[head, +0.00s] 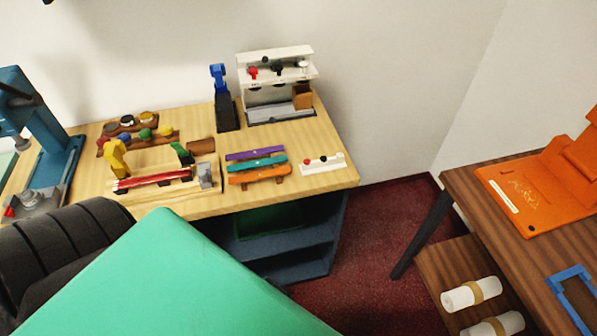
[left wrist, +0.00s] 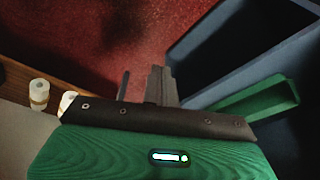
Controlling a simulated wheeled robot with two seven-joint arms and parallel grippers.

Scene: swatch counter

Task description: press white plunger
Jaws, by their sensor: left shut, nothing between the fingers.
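A white dispenser (head: 243,68) stands at the back right of the wooden counter in the head view. Along its top shelf are a red plunger (head: 253,72), a dark plunger (head: 276,67) and, at the right end, the small white plunger (head: 303,64). Nothing touches the white plunger. My left gripper (left wrist: 158,84) shows in the left wrist view, shut and empty, over the dark red floor beside the blue shelf unit. Its fingers do not show in the head view and are well away from the dispenser. My right gripper is in neither view.
The counter (head: 225,150) holds a blue press (head: 60,140), a purple bar (head: 255,154) with others, and a white button block (head: 322,163). A blue shelf (head: 320,240) sits below. A brown table (head: 465,190) stands right. Red floor (head: 375,250) lies between.

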